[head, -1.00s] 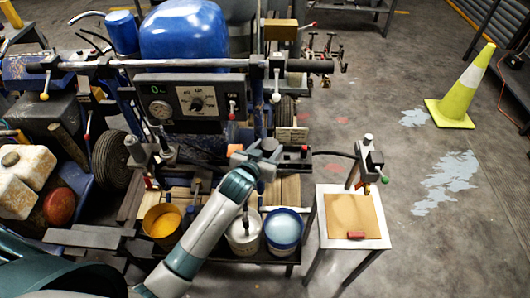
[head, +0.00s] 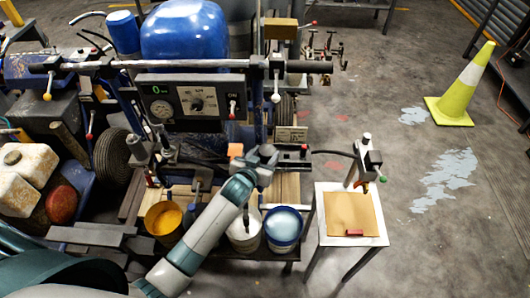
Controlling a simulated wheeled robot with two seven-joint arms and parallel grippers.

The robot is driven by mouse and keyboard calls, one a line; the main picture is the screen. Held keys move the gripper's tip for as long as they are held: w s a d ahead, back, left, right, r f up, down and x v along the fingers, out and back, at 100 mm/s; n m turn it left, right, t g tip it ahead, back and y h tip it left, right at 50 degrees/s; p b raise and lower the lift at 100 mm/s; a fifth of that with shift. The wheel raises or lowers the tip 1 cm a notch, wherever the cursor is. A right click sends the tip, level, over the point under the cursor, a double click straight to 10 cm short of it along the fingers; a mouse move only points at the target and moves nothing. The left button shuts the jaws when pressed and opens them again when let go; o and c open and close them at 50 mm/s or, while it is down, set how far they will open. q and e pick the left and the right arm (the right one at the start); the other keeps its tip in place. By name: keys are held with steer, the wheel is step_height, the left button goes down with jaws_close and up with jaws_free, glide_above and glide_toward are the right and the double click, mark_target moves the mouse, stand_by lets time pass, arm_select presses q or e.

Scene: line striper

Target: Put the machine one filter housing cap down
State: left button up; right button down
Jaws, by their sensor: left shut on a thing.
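My left arm comes in from the lower left. Its gripper (head: 258,155) is over the back edge of the wooden bench top, in front of the striper machine (head: 185,85). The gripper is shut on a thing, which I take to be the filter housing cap. The cap is small here and mostly hidden by the fingers and wrist, and I cannot tell whether it touches anything below. The filter housing cannot be made out clearly behind the gripper. My right gripper is not in view.
An orange-filled bucket (head: 164,219), a white bucket (head: 245,236) and a blue bucket (head: 283,228) stand along the bench front. A small white table (head: 376,241) with a brown sheet stands to the right. A yellow cone (head: 459,90) stands on open floor.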

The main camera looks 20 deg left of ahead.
arm_select(q)
steer(key=shift+f, duration=0.45)
